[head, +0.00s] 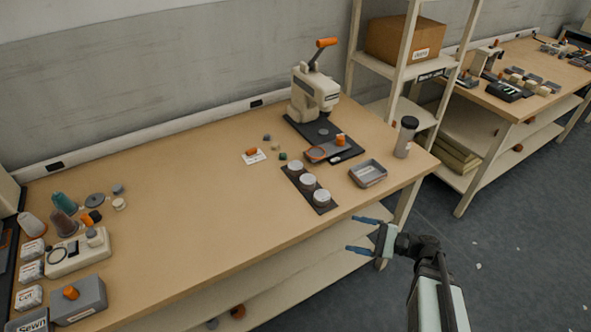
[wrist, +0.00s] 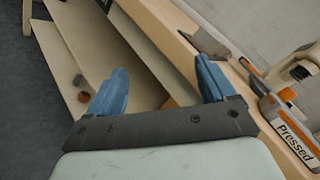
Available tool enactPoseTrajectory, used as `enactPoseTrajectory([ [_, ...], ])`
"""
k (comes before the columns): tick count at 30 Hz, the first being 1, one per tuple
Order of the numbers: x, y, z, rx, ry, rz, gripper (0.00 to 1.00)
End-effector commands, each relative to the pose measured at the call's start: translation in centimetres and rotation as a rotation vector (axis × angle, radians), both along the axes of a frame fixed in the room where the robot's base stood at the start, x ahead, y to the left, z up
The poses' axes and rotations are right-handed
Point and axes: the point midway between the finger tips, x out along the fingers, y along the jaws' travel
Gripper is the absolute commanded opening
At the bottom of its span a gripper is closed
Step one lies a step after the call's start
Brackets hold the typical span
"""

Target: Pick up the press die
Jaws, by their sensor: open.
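My gripper (head: 352,234) is open and empty, out over the floor beyond the table's front edge, to the right. In the wrist view its two blue fingers (wrist: 160,86) are spread with nothing between them. I cannot tell for sure which thing is the press die. An orange-topped piece (head: 340,141) stands on the black mat by the lever press (head: 313,95), next to a grey and orange flat piece (head: 322,152). A small orange piece (head: 252,152) lies on a white card. All are well behind and left of my gripper.
A grey tray (head: 368,174), a black strip with three round white-topped pieces (head: 308,183) and a capped jar (head: 405,137) stand near the table's right end. A shelf rack (head: 400,70) rises behind. The table's middle (head: 190,200) is clear. The wrist view shows a "Pressed" label (wrist: 297,140).

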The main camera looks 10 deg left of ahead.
Motion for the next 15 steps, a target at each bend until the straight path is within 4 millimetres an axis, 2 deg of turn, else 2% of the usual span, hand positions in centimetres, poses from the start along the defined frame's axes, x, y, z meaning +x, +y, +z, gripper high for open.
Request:
enactPoseTrajectory([
  [1, 1.3, -0.4, 2.6, 0.063, -0.016, -0.013, 0.84],
  [3, 2.5, -0.9, 5.8, 0.143, -0.028, -0.022, 0.84],
  [6, 3.8, -1.3, 9.6, 0.228, -0.035, -0.015, 0.84],
  [9, 4.8, -1.3, 12.4, 0.271, -0.023, 0.012, 0.84],
  [15, 6.7, 0.5, 15.8, 0.237, 0.062, 0.101, 0.84],
])
